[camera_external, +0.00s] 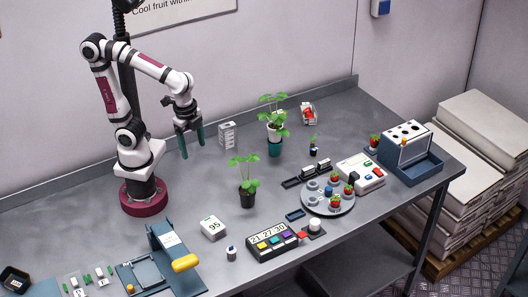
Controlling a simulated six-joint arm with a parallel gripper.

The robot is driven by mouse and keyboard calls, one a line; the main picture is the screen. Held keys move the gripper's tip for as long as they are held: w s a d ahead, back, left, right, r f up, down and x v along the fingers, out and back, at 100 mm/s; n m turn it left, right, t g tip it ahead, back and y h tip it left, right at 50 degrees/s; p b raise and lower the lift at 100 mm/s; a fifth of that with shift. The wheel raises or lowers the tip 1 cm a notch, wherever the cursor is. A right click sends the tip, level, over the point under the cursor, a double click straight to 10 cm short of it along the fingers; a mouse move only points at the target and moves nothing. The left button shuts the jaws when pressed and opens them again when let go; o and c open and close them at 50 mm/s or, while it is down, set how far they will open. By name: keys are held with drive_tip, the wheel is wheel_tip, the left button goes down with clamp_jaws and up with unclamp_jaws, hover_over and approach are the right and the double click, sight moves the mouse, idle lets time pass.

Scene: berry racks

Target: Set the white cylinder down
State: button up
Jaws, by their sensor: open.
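A short white cylinder (315,224) stands upright on a small dark base near the table's front edge, just right of the timer box. My gripper (191,142) hangs at the left-back of the table with its two teal fingers pointing down. The fingers are apart with nothing visible between them. My gripper is above the table and well away from the white cylinder, up and to its left. Nothing hides the cylinder.
A round tray (345,205) with several red berries and grey cups lies beside the cylinder. A timer box (272,242) is left of it. Potted plants (247,197) stand mid-table. A blue-grey rack (411,172) is at right. The table below my gripper is clear.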

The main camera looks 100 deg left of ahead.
drive_tip(key=w+d+f+n+t+h, duration=0.1)
drive_tip(key=w+t, duration=0.1)
drive_tip(key=w, duration=1.6)
drive_tip(key=t+h, duration=0.1)
drive_tip(key=t, duration=0.1)
approach(315, 221)
drive_tip(key=shift+n, duration=0.4)
drive_tip(key=x, duration=0.9)
drive_tip(key=shift+s+r, duration=0.1)
clamp_jaws()
